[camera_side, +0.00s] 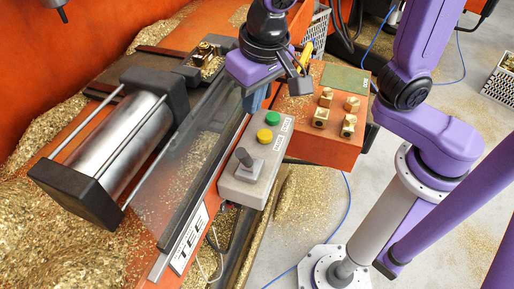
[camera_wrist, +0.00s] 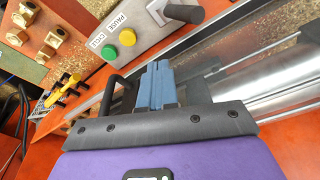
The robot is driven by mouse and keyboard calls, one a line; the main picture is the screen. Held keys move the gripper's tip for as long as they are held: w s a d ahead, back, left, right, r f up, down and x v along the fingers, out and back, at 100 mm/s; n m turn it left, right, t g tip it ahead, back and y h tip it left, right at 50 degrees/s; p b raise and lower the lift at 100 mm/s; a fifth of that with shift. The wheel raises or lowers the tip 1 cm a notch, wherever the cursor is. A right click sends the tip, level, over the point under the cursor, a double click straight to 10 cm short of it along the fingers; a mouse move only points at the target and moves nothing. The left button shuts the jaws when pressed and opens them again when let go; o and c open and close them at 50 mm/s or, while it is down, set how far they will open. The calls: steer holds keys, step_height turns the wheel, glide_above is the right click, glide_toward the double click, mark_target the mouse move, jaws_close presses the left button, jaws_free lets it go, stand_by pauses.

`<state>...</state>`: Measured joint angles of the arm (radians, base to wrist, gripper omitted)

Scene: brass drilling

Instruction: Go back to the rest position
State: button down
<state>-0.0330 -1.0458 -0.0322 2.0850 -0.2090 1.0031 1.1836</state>
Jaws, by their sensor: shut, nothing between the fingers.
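My gripper (camera_wrist: 160,84) has blue fingers that are shut with nothing between them. In the side view my gripper (camera_side: 254,104) points down above the machine's front rail, just above and left of the control box. The grey control box (camera_side: 246,182) has a green button (camera_side: 273,118), a yellow button (camera_side: 264,136) and a dark lever (camera_side: 243,156). In the wrist view the green button (camera_wrist: 111,52) and yellow button (camera_wrist: 127,37) lie beyond the fingers, apart from them.
A metal cylinder (camera_side: 118,142) with black end blocks lies along the machine at left. An orange block (camera_side: 325,146) holds several brass fittings. Brass chips (camera_side: 45,240) cover the machine bed and parts of the floor. A grey basket (camera_side: 499,85) stands at the far right.

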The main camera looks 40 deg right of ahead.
steer(key=shift+r, duration=0.45)
steer(key=shift+d, duration=0.15)
steer(key=s+d+f+n+g, duration=0.1)
steer(key=s+d+f+n, duration=0.1)
steer(key=s+d+n, duration=0.4)
steer(key=s+d+f+n+g, duration=0.1)
steer(key=s+d+f+n, duration=0.2)
steer(key=d, duration=0.9)
steer(key=s+n, duration=0.3)
steer(key=s, duration=0.1)
steer(key=shift+s+d+f+n, duration=0.2)
steer(key=shift+s+f+n, duration=0.05)
steer(key=shift+s+n, duration=0.1)
